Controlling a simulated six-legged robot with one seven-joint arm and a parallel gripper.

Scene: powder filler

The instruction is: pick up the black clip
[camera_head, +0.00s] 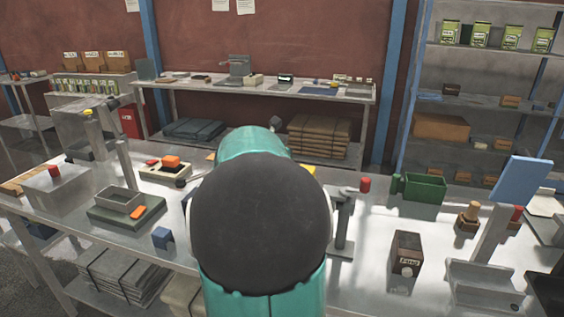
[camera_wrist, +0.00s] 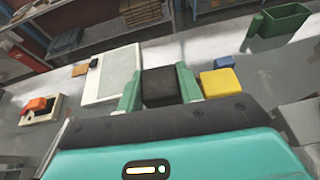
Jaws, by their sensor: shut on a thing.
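The black clip (camera_wrist: 161,87) shows in the wrist view as a dark block between the two green fingers of my gripper (camera_wrist: 160,88). My gripper is shut on it, with a finger against its left and right sides. The clip's lower part is hidden behind the gripper's dark front edge. Whether it touches the table below cannot be told. In the head view my own arm hides the gripper and the clip.
A yellow block (camera_wrist: 219,82) lies just right of my right finger, and a pale flat board (camera_wrist: 112,75) lies to the left. A green bin (camera_head: 424,187) and a brown box (camera_head: 405,252) stand to the right. An orange block (camera_head: 171,161) sits on a tray at left.

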